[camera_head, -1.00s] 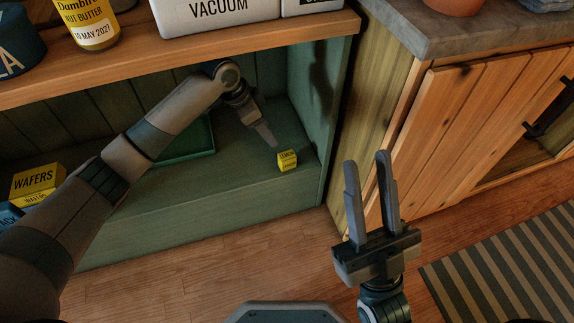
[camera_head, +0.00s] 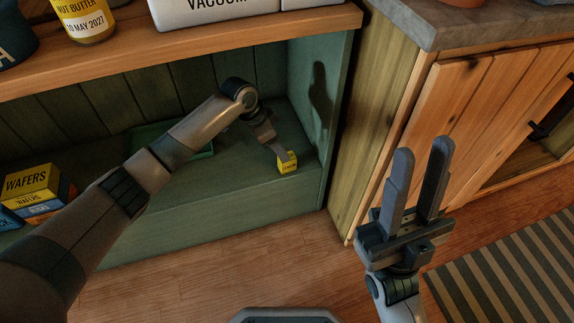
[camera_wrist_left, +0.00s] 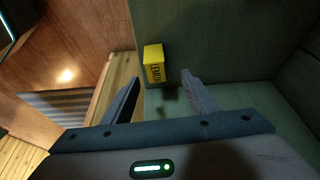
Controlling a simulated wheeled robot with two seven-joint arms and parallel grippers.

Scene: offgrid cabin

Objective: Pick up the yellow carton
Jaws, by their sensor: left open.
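The yellow carton (camera_head: 287,167) is a small lemon-labelled box on the lower green shelf, near its front right. It also shows in the left wrist view (camera_wrist_left: 153,65), upright and just beyond the fingertips. My left gripper (camera_head: 282,156) is at the carton in the head view, partly covering its top. In the left wrist view my left gripper (camera_wrist_left: 160,77) is open, its fingers apart, with the carton ahead of the gap and not gripped. My right gripper (camera_head: 424,147) is open and empty in front of the wooden cabinet.
A wafers box (camera_head: 30,182) and other boxes sit at the shelf's left. A green tray (camera_head: 205,152) lies behind my left arm. The upper wooden shelf (camera_head: 200,50) hangs overhead, and the green side wall (camera_head: 328,120) stands close right of the carton.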

